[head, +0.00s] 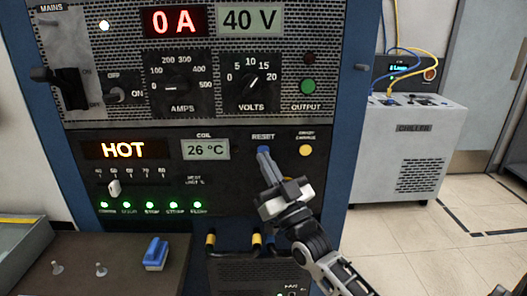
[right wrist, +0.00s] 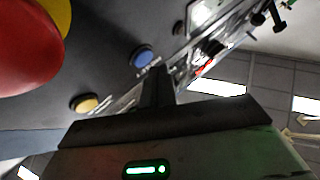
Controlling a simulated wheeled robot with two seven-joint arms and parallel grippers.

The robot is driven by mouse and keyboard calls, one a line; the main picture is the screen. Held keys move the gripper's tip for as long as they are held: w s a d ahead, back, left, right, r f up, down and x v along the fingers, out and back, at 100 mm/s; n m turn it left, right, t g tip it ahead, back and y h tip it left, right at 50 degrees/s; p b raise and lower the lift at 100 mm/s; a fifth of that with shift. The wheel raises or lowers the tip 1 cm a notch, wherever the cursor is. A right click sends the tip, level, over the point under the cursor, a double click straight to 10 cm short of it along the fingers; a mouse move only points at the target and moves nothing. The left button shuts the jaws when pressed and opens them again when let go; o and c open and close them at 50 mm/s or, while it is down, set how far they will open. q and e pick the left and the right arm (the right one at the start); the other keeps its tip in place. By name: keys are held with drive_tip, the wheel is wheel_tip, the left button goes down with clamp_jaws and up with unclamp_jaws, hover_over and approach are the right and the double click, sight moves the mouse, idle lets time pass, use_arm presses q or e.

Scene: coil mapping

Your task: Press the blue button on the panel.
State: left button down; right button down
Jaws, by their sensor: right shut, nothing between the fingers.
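The blue button (head: 263,149) sits under the RESET label on the panel, left of a yellow button (head: 305,150). My right gripper (head: 269,170) is shut and empty, its fingers pointing up at the blue button and partly covering it. In the right wrist view the blue button (right wrist: 143,56) shows just beyond and left of the shut fingertips (right wrist: 158,74), with the yellow button (right wrist: 86,103) lower left. The tips look very close to the blue button; I cannot tell whether they touch it. My left gripper is not in view.
A large red rounded knob (right wrist: 25,45) on a yellow base is close on the left in the right wrist view. Black-and-yellow cable ends (head: 211,240) stand below the panel. A chiller (head: 410,150) stands at the right.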

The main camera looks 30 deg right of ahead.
drive_tip(key=shift+w+d, duration=0.25)
drive_tip(key=shift+w, duration=0.1)
drive_tip(key=shift+w+d, duration=0.2)
drive_tip(key=shift+w, duration=0.15)
idle(0.6)
idle(0.4)
drive_tip(key=shift+s+a, duration=0.45)
drive_tip(key=shift+s, duration=0.25)
drive_tip(key=s+a+p, duration=0.1)
drive_tip(key=s, duration=0.2)
drive_tip(key=s+a+p, duration=0.1)
drive_tip(key=shift+s+a+p, duration=0.15)
drive_tip(key=shift+a+p, duration=0.15)
drive_tip(key=shift+p, duration=0.05)
